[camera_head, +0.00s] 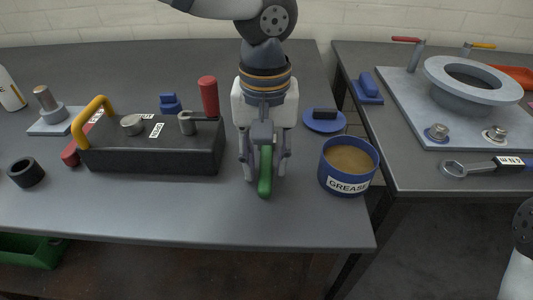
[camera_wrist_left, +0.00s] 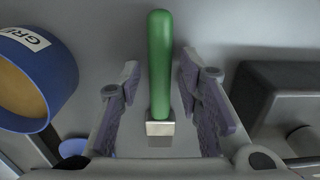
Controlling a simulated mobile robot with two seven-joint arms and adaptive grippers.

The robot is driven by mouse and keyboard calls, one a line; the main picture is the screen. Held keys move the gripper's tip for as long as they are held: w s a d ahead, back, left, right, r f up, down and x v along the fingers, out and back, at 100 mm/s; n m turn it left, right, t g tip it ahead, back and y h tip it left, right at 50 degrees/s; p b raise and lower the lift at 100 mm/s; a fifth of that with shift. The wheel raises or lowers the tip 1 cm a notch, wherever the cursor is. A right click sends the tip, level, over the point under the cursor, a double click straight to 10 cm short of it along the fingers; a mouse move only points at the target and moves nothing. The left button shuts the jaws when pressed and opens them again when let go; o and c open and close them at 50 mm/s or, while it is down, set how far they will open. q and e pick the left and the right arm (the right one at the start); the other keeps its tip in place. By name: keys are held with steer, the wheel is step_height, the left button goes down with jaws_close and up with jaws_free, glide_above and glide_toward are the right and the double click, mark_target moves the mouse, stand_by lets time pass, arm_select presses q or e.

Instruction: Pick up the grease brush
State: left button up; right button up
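The grease brush shows its green handle (camera_head: 265,180) in the head view, pointing to the table's front edge. In the left wrist view the green handle (camera_wrist_left: 160,55) and a metal ferrule (camera_wrist_left: 160,128) lie between the fingers; the bristles cannot be made out. My left gripper (camera_head: 266,173) points down over the brush. It also shows in the left wrist view (camera_wrist_left: 158,80), open, with a finger on each side of the handle and gaps between. My right gripper is out of view.
A blue grease tub (camera_head: 347,168) stands just right of my left gripper. A blue round dish (camera_head: 324,122) lies behind the tub. A second table (camera_head: 420,170) stands right, across a gap.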

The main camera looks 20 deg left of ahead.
mark_target(266, 165)
arm_select(q)
jaws_close()
steer(key=shift+r, duration=0.25)
step_height(266, 165, up, 3)
steer(key=shift+p, duration=0.3)
steer(key=s+a+r+p, duration=0.1)
steer(key=s+r+p, duration=0.1)
steer(key=s+r, duration=0.2)
steer(key=s+r+p, duration=0.2)
steer(key=s+r, duration=0.3)
steer(key=s, duration=0.5)
steer(key=shift+a+r, duration=0.2)
steer(key=shift+a, duration=0.15)
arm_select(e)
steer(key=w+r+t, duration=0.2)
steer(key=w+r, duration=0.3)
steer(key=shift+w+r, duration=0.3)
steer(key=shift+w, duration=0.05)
